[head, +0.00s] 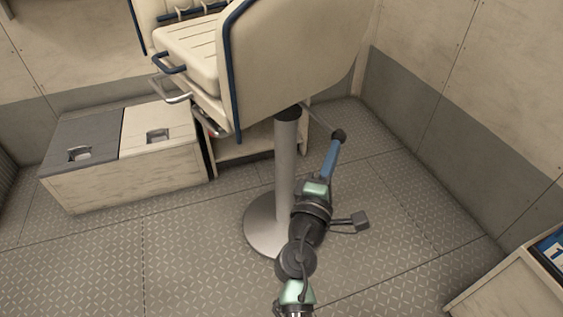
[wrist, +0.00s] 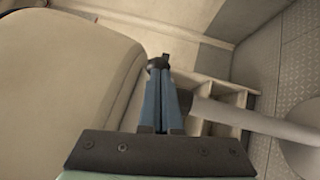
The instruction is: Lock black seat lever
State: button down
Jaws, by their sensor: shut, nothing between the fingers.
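The seat (head: 290,60) is cream with blue trim and stands on a grey metal pedestal (head: 287,165). Its black lever (head: 339,135) is a thin rod with a round black knob, sticking out to the right from under the seat. My gripper (head: 336,145) has blue fingers, shut and empty, with their tips right at the knob. In the wrist view the gripper (wrist: 161,78) points at the dark knob (wrist: 157,63), which shows just beyond the fingertips. I cannot tell whether they touch. Most of the lever's rod is hidden in the wrist view.
A bench locker (head: 130,170) with a grey and a cream lid stands at the left. An open shelf unit (head: 245,155) is behind the pedestal. A box (head: 510,285) is at the lower right. Walls close off the right and back; the patterned floor around the pedestal is clear.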

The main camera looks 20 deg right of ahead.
jog(key=d, duration=0.4)
jog(key=shift+w+d+r, duration=0.1)
jog(key=shift+d+r, duration=0.05)
jog(key=shift+d, duration=0.2)
